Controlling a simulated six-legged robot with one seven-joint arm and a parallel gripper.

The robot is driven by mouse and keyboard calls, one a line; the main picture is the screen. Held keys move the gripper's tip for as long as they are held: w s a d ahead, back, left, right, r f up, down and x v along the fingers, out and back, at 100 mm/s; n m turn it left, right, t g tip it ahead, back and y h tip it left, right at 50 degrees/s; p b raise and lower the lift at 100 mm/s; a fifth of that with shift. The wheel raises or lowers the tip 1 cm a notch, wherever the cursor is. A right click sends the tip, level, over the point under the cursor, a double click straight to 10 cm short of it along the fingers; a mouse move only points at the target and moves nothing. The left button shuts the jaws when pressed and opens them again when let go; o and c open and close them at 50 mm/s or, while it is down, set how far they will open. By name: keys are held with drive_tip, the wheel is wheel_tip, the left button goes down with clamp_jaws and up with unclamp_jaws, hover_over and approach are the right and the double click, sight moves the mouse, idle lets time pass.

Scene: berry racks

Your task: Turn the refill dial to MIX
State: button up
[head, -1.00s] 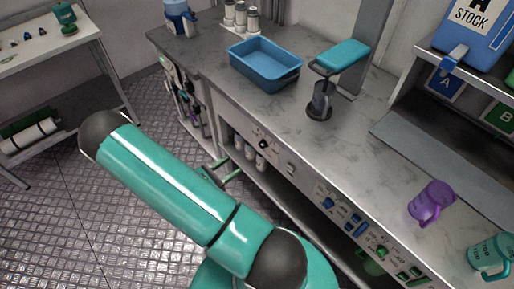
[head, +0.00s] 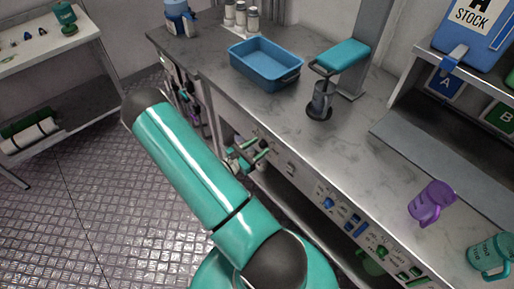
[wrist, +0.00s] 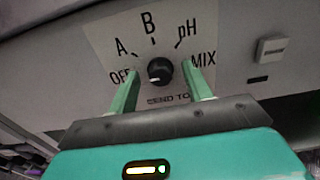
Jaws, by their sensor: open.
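The refill dial (wrist: 160,70) is a round black knob on a pale plate marked OFF, A, B, pH and MIX. A small white mark shows on its lower left, on the OFF side; its exact setting is hard to tell. My gripper (wrist: 161,73) is open, with one green finger on each side of the knob; I cannot tell whether they touch it. MIX is to the right of the right finger. In the head view my gripper (head: 249,153) is at the counter's front panel, and the dial cannot be made out there.
A switch (wrist: 271,48) sits right of the dial plate. More controls line the front panel farther right. On the counter (head: 300,125) stand a blue tray (head: 262,80), a teal-topped stand (head: 342,56), a purple mug (head: 430,207) and a teal mug (head: 489,258). The floor at left is clear.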

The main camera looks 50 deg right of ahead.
drive_tip(key=c, duration=1)
drive_tip(key=shift+o, duration=0.2)
